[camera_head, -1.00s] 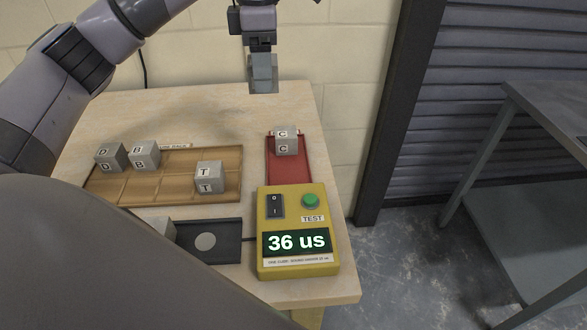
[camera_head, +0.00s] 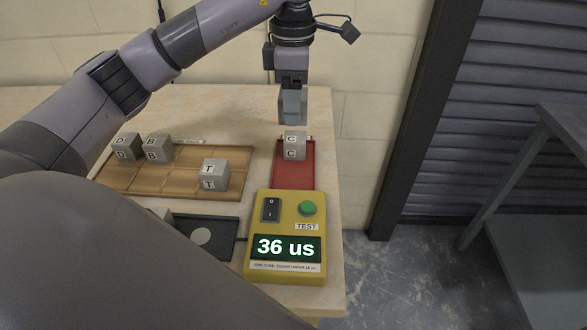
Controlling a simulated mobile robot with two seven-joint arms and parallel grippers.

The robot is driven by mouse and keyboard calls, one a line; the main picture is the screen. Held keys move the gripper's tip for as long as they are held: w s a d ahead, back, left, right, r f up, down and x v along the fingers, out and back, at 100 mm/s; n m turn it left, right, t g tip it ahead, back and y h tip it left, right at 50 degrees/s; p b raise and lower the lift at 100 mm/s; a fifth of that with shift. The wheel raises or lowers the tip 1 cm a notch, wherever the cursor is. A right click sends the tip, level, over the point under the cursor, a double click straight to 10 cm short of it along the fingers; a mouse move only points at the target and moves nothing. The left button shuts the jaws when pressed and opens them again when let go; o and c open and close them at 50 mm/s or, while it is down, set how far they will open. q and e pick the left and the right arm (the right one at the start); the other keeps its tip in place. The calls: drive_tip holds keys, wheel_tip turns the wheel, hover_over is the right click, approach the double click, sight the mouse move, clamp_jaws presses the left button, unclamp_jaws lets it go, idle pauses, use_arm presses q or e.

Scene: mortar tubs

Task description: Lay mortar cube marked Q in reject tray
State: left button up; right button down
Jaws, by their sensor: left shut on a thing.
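My left gripper (camera_head: 292,121) comes down from the top, above the far part of the red tray (camera_head: 292,178). It is shut on a grey block (camera_head: 292,103); no letter on it can be read, so I cannot tell if it is Q. A cube marked C (camera_head: 294,147) sits at the far end of the red tray, just below the gripper in the picture. Another grey cube (camera_head: 161,213) by the dark plate is mostly hidden by my arm. No letter Q shows anywhere. My right gripper is not in view.
A wooden rack (camera_head: 190,187) holds cubes marked D (camera_head: 125,147), B (camera_head: 158,149) and T (camera_head: 213,175). A yellow tester (camera_head: 289,222) reading "36 us" stands before the red tray. A dark plate (camera_head: 224,238) lies left of it. A grey table (camera_head: 550,180) stands right.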

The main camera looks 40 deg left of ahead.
sight(293, 178)
use_arm(q)
wheel_tip(293, 178, down, 15)
drive_tip(key=shift+f+p, duration=0.15)
drive_tip(key=shift+p, duration=0.3)
drive_tip(key=shift+f, duration=0.2)
drive_tip(key=o, duration=1.2)
drive_tip(key=shift+o, duration=0.2)
